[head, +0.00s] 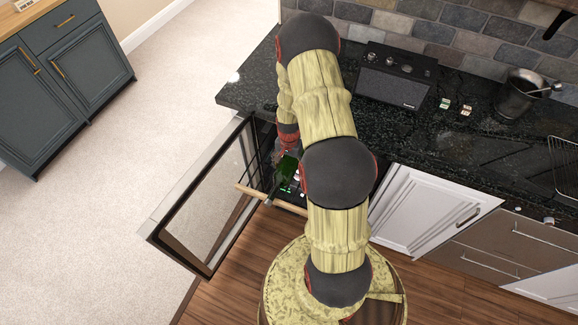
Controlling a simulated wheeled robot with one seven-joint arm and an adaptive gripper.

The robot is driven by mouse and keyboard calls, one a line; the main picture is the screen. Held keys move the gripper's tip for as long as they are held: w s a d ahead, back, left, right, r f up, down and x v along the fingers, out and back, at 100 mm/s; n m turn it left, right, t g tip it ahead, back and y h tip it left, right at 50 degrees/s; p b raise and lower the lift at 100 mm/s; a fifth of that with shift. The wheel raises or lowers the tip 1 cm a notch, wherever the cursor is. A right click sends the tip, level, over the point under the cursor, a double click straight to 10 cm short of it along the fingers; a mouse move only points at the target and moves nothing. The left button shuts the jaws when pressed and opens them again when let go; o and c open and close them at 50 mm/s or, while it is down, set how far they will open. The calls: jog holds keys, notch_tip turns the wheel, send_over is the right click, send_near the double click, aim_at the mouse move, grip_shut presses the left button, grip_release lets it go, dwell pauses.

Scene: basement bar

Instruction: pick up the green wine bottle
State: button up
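The green wine bottle (287,173) shows in the head view as a small dark green shape inside the open glass-door cabinet under the black counter. Much of it is hidden by my arm, the cabinet and the shadow. My gripper (286,156) is at the cabinet opening, close to the bottle's upper end in the picture. Its fingers are dark and small against the dark interior, so I cannot tell whether they touch the bottle or whether they are open or shut.
The cabinet's glass door (207,205) stands open to the left. A wooden bar (270,199) crosses the front of the opening. The black counter (250,87) overhangs above, with a black speaker (396,78) and metal pot (519,95). Carpet at left is clear.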

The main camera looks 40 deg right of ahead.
jog(key=c, duration=1.7)
grip_shut()
